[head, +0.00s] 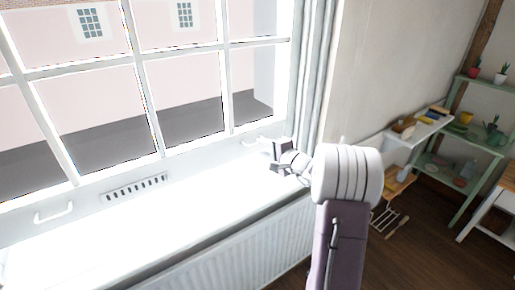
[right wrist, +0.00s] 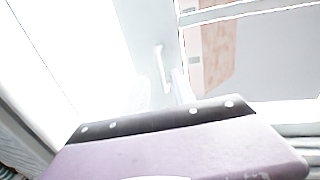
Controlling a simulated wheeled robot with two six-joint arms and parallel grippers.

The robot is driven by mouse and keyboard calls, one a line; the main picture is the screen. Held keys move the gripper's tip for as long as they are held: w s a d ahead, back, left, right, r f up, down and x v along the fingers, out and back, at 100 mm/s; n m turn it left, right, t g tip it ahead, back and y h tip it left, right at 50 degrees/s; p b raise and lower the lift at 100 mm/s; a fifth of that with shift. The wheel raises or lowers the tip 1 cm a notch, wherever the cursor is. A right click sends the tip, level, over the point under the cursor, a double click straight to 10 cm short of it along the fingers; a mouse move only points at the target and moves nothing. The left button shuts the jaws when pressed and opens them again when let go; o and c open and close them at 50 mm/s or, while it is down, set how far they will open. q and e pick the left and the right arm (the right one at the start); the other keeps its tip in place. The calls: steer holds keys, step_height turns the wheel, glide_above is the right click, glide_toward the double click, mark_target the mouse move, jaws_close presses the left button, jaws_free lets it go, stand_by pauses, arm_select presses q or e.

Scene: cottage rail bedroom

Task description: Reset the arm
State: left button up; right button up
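My right arm reaches up from the bottom of the head view toward the window. My right gripper (head: 280,155), small and dark-edged, is above the right end of the bright white sill (head: 150,215), close to the right window handle (head: 254,141). In the right wrist view, a white handle (right wrist: 161,68) stands on the frame beyond the gripper's purple and black body. I cannot tell whether the gripper touches the handle or the frame. Its finger gap does not show clearly, and I see no object in it. My left gripper is not in view.
The paned window (head: 100,120) fills the left. A left handle (head: 53,213) and a slotted vent (head: 136,187) are on its lower frame. A radiator (head: 235,255) is below the sill. Shelves (head: 465,160) with plants and pots stand right. Some dark wooden floor (head: 415,250) is clear.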

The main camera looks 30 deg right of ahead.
steer(key=v, duration=0.3)
steer(key=shift+s+r, duration=0.1)
steer(key=shift+s, duration=0.3)
